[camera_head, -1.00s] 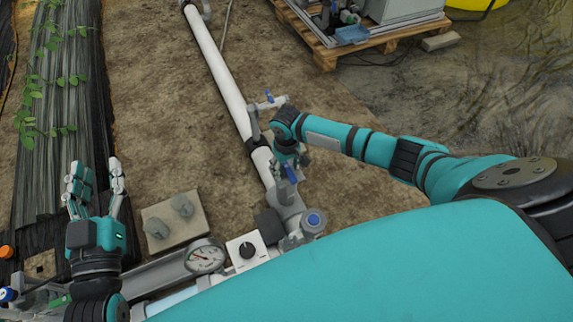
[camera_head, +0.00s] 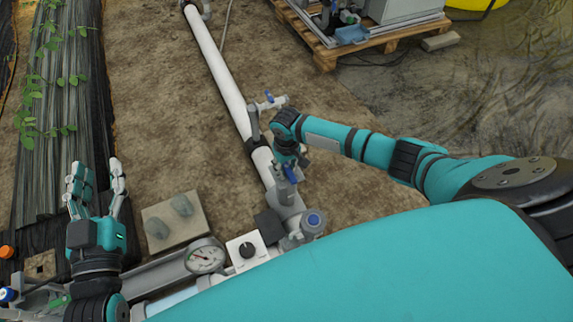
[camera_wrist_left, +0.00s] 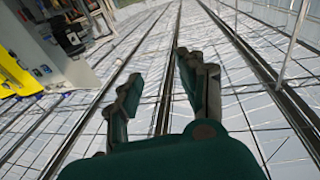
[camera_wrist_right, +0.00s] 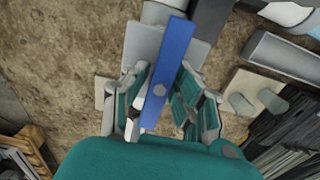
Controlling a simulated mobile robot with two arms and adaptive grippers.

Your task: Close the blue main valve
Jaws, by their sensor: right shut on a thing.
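The blue main valve handle (camera_wrist_right: 172,68) is a flat blue lever with a bolt in its middle. In the right wrist view it runs between the fingers of my right gripper (camera_wrist_right: 163,112), which is shut on it. In the head view the blue handle (camera_head: 290,174) sits on the grey valve body (camera_head: 290,196) on the white pipe, under my right gripper (camera_head: 287,164), which hides part of it. My left gripper (camera_head: 95,178) is open and empty at the left, fingers up. It also shows open in the left wrist view (camera_wrist_left: 155,80).
The white pipe (camera_head: 217,68) runs to the back, with a small blue-handled tap (camera_head: 268,100) on it. A gauge (camera_head: 205,257), a white dial box (camera_head: 246,250) and a blue-capped fitting (camera_head: 313,221) stand near the valve. A pallet (camera_head: 325,55) lies at the back right.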

